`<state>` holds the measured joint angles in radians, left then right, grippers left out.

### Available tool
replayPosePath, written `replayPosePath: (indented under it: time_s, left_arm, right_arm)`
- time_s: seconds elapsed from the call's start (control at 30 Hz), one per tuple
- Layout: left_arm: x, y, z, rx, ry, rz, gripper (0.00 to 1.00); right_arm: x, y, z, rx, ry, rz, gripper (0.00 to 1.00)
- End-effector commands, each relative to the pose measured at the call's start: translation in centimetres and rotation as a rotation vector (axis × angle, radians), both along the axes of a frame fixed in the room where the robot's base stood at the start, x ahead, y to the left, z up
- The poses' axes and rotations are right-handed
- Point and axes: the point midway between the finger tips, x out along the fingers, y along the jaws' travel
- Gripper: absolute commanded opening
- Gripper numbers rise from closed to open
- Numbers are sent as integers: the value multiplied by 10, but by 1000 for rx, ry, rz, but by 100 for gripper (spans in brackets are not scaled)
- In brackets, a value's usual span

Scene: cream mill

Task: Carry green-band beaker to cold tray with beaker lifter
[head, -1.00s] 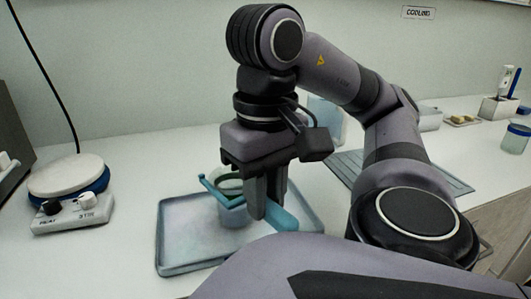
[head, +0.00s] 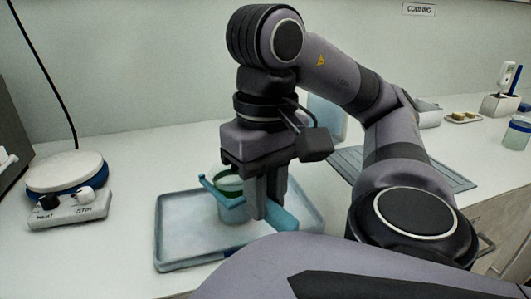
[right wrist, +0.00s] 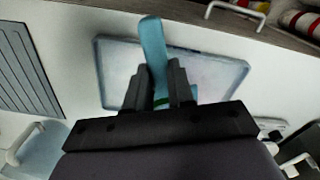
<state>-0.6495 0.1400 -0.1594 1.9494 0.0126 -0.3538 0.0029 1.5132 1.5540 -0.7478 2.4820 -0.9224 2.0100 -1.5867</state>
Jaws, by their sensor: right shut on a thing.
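The green-band beaker (head: 232,212) stands upright at the pale blue-grey cold tray (head: 166,262), over its middle; I cannot tell if its base touches the tray. The teal beaker lifter (head: 284,220) is around the beaker near its rim, with its handle toward me. My right gripper (head: 266,212) points down and is shut on the lifter's handle, just right of the beaker. In the right wrist view the lifter handle (right wrist: 152,45) runs between the fingers, and the beaker is mostly hidden behind the gripper. The tray (right wrist: 222,72) shows below. My left gripper is not in view.
A white hot plate (head: 65,178) with knobs and a cable stands at the left. A grey ribbed mat (head: 455,181) lies right of the tray, partly behind my arm. A blue-lidded jar (head: 517,133) and a small box (head: 497,107) stand far right. Counter between hot plate and tray is clear.

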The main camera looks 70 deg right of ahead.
Motion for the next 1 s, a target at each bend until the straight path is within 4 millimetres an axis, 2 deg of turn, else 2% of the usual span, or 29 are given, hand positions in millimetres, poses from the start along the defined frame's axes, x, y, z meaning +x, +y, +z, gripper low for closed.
replayPosePath:
  time_s: [0.5,1.0]
  left_arm:
    - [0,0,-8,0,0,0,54]
    - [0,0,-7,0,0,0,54]
  right_arm:
    - [0,0,-8,0,0,0,0]
    - [0,0,-7,0,0,0,0]
